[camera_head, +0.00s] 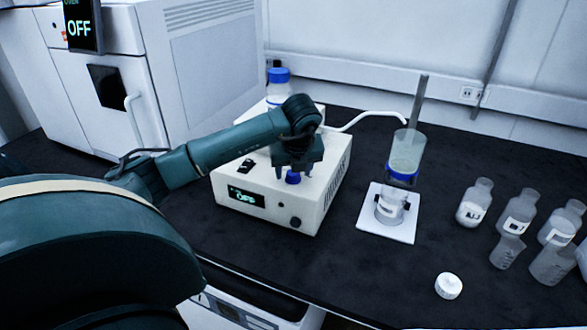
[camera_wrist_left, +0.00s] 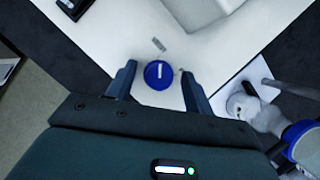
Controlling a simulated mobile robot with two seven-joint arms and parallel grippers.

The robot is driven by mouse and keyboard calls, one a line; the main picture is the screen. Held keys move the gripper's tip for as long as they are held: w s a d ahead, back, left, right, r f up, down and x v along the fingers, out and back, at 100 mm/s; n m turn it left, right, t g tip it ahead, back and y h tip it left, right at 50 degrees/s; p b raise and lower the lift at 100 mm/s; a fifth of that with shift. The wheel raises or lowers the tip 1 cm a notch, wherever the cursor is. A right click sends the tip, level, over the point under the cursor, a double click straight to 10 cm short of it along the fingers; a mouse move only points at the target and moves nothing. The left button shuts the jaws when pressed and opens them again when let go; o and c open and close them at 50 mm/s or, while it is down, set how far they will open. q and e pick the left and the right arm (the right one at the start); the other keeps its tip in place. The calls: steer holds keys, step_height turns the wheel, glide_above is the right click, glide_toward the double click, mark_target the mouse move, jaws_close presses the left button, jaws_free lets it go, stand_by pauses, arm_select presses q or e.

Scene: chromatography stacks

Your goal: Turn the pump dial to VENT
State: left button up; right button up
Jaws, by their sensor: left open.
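The pump (camera_head: 322,197) is a white box on the black bench, with a small display (camera_head: 246,197) reading OFF. Its blue dial (camera_head: 293,178) sits on the top face. In the left wrist view the dial (camera_wrist_left: 158,74) is round with a white pointer line, and a small grey mark lies on the casing just beyond it. My left gripper (camera_head: 297,172) points down over the dial. In the left wrist view its two open fingers (camera_wrist_left: 157,82) stand on either side of the dial, with gaps between. The right gripper is not in view.
A filter column (camera_head: 406,154) on a white stand base (camera_head: 374,229) is right of the pump, joined by a white tube. Several bottles (camera_head: 475,203) stand at the right, with a white cap (camera_head: 449,286) in front. A blue-capped bottle (camera_head: 279,78) is behind the pump. A large oven (camera_head: 205,70) stands at the left.

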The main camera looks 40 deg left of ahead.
arm_select(q)
steer(key=v, duration=1.3)
steer(key=shift+p, duration=0.45)
steer(key=shift+d, duration=0.1)
